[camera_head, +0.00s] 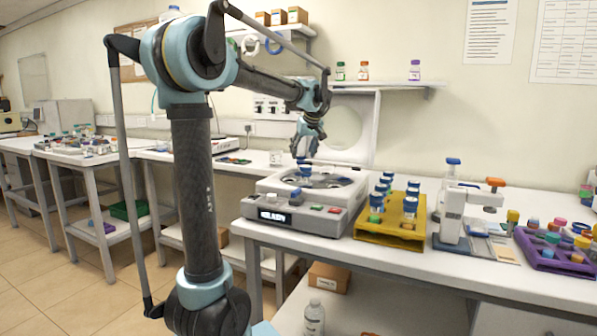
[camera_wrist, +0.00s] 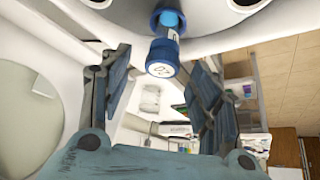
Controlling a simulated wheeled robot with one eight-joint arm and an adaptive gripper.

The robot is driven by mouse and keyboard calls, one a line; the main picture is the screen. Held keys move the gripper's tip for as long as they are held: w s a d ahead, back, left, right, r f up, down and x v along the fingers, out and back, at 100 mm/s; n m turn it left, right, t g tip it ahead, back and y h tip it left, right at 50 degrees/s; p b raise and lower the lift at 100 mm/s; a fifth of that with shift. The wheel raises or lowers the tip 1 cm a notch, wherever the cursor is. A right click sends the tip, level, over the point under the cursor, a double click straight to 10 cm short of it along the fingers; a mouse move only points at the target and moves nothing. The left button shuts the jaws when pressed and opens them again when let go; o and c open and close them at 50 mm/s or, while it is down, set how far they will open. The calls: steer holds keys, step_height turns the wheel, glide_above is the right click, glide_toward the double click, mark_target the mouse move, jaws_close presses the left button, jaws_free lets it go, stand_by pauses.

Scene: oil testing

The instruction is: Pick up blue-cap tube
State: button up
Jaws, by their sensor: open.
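A tube with a blue cap (camera_head: 305,168) stands in the round rotor of a grey-white machine (camera_head: 262,211) on the bench. In the wrist view the blue-cap tube (camera_wrist: 162,60) shows cap-first, with a white mark on the cap. My gripper (camera_head: 303,154) hangs just above this tube, pointing down. In the wrist view my gripper (camera_wrist: 156,68) has its two fingers spread, with the cap between them in the picture. Whether either finger touches the tube cannot be told; gaps show on both sides of the cap.
A yellow rack (camera_head: 377,236) with several blue-cap tubes stands right of the machine. Beyond it are a white device (camera_head: 452,218) with blue and orange knobs and a purple rack (camera_head: 545,252) of coloured-cap containers. A wall shelf (camera_head: 385,86) holds small bottles above.

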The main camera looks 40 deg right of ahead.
mark_target(302, 156)
steer(key=x, duration=0.4)
steer(key=shift+a+f, duration=0.2)
steer(key=shift+f, duration=0.3)
steer(key=c, duration=1.2)
